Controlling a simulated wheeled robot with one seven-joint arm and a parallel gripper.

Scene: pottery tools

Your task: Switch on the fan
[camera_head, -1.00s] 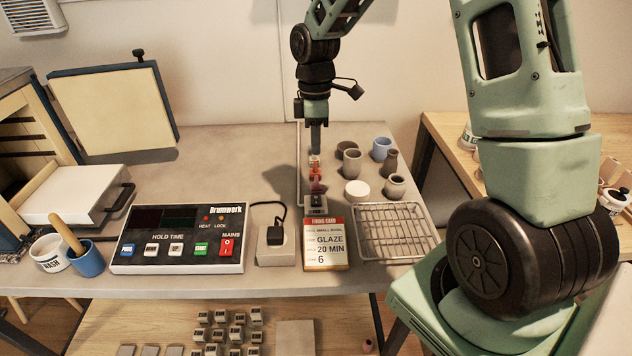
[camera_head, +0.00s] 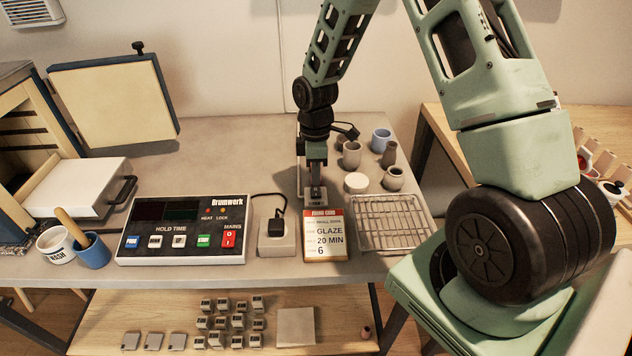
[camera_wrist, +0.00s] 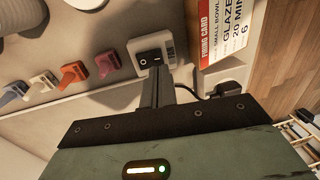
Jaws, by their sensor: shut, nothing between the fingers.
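A small pale switch box (camera_wrist: 171,64) with a black rocker (camera_wrist: 151,56) shows in the wrist view. Its small sideways label is hard to read. The same box (camera_head: 316,203) stands behind the firing card in the head view. My gripper (camera_wrist: 156,72) is shut and empty, its fingertips at the near end of the rocker. In the head view my gripper (camera_head: 316,185) points straight down onto the box. I cannot tell whether the tips press the rocker or which way it is tilted. A white louvred unit (camera_head: 25,12) is on the wall.
The firing card (camera_head: 323,236) stands just in front of the box. A black plug (camera_head: 277,226) and the control panel (camera_head: 182,230) are left, a wire rack (camera_head: 391,226) and several pots right. Coloured levers, one red (camera_wrist: 106,65), line up beside the box.

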